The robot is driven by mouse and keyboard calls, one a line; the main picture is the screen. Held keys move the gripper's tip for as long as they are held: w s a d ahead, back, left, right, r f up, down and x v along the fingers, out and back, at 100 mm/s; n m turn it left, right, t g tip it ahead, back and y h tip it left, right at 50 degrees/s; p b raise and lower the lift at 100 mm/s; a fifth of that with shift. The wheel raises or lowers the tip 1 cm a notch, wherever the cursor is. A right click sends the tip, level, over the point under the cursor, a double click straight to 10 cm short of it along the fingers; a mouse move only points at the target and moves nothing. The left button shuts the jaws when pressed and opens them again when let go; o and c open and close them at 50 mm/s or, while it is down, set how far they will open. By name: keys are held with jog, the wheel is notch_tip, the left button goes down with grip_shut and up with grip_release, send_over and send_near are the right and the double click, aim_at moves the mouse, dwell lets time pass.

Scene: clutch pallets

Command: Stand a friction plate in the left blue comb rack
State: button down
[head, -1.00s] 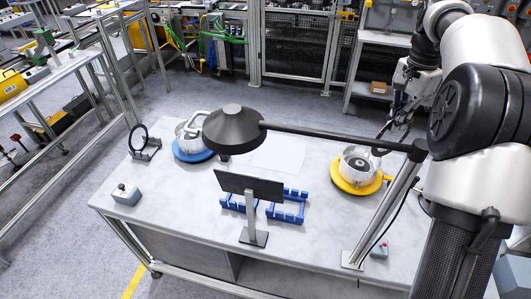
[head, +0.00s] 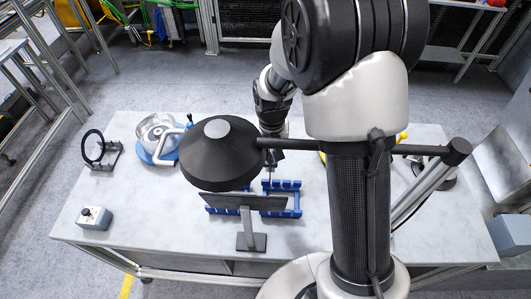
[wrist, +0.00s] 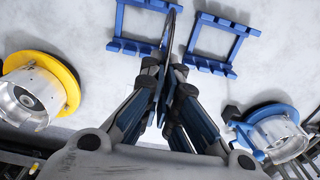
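My gripper (wrist: 166,88) is shut on a thin dark friction plate (wrist: 169,32), seen edge-on in the wrist view and pointing away from the wrist. In the head view my gripper (head: 271,160) is above the racks, with the plate largely hidden. The left blue comb rack (head: 222,211) is mostly behind the lamp and screen; it is on the right in the wrist view (wrist: 238,28). The right blue comb rack (head: 296,200) is on the left in the wrist view (wrist: 119,20). The plate crosses this rack's edge in the picture; I cannot tell its height or any contact.
A black lamp (head: 219,150) and a dark screen (head: 232,201) stand close to the racks. A blue-based housing (head: 158,135), a black ring on a stand (head: 93,146) and a grey button box (head: 94,218) are at left. A yellow-based housing (wrist: 62,70) shows in the wrist view.

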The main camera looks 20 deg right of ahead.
jog(key=shift+s+f+b, duration=0.1)
jog(key=shift+f+b, duration=4.4)
jog(key=shift+f, duration=1.7)
jog(key=c, duration=2.3)
grip_release()
jog(key=o, duration=0.6)
notch_tip(320, 180, up, 8)
jog(key=p, duration=0.6)
jog(key=shift+r, duration=0.1)
